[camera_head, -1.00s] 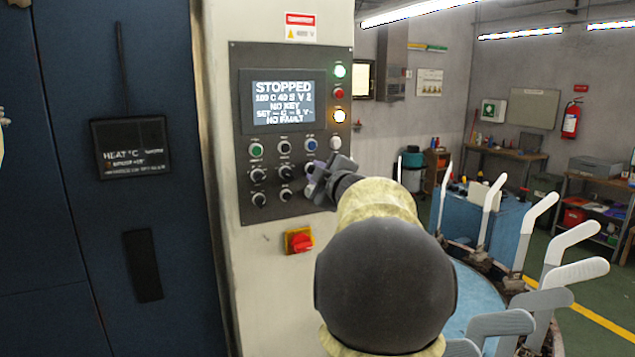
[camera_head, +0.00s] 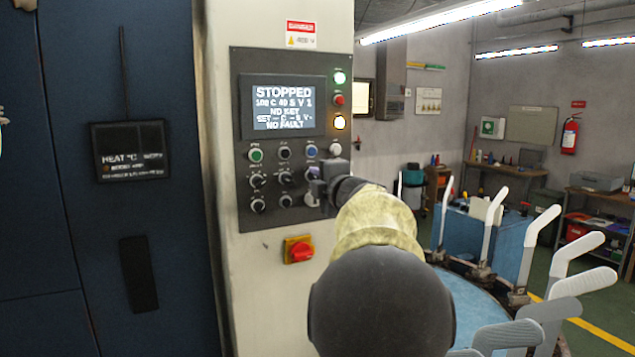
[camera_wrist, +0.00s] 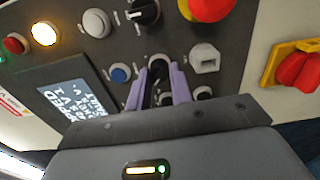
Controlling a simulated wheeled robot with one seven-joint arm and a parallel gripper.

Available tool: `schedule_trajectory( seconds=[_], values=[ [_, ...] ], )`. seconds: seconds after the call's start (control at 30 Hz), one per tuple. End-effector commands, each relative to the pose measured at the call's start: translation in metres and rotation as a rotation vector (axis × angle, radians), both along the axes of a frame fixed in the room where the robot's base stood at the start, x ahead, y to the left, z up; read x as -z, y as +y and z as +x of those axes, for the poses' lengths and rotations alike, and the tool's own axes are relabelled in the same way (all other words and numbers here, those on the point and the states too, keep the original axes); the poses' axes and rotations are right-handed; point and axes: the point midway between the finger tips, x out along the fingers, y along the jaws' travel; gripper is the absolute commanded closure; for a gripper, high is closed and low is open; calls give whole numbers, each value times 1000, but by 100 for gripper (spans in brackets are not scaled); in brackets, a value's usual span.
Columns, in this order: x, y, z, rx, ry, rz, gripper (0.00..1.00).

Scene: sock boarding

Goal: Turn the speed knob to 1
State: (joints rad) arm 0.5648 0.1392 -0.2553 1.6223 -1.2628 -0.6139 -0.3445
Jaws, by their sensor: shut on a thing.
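The control panel (camera_head: 240,190) stands on the cream column, and its display (camera_head: 283,108) reads STOPPED with "V 1" at the end of the second line. My gripper (camera_head: 318,186) is at the right side of the knob rows and hides the control behind it. In the wrist view, the two purple fingers of my gripper (camera_wrist: 164,88) are closed around a black knob (camera_wrist: 160,70), taken as the speed knob; its label is too small to read. The display also shows at the left of the wrist view (camera_wrist: 75,105).
Several other knobs and buttons sit close by, including a black selector knob (camera_wrist: 145,12). A red rotary switch (camera_head: 298,250) is below the panel. A round blue table (camera_head: 470,292) with upright white sock forms stands to the right.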

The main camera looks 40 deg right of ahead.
Motion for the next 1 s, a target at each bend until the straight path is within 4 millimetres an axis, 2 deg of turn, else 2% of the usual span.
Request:
schedule_trajectory(
  seconds=[0.23, 0.27, 0.37, 0.77, 1.0],
  values=[
    [3, 0, 1, -1, 6, 1, 100],
    [3, 0, 1, -1, 6, 1, 75],
    [3, 0, 1, -1, 5, 1, 57],
    [1, 1, -5, 0, 1, 1, 57],
    [1, 9, -40, 2, -1, 0, 57]
  ],
)
